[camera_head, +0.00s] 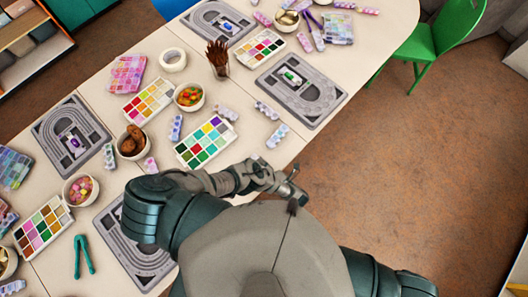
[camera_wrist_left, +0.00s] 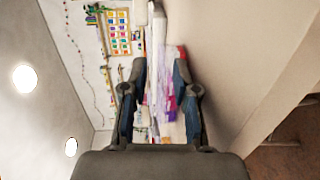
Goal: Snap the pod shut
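Several small bead pods lie on the cream table. One pale purple-and-white pod (camera_head: 277,136) lies near the table's front edge, a little beyond my left gripper. Others are a pod (camera_head: 266,110) beside the grey board and a pod (camera_head: 226,112) above the paint palette. Their lids are too small to judge open or closed. My left gripper (camera_head: 289,190) is over the table's edge, apart from the pods. In the left wrist view, its fingers (camera_wrist_left: 160,100) are spread, with blurred pink and purple things showing beyond the gap. My right gripper is out of view.
A green chair (camera_head: 435,38) stands at the upper right. Brown floor lies right of the table.

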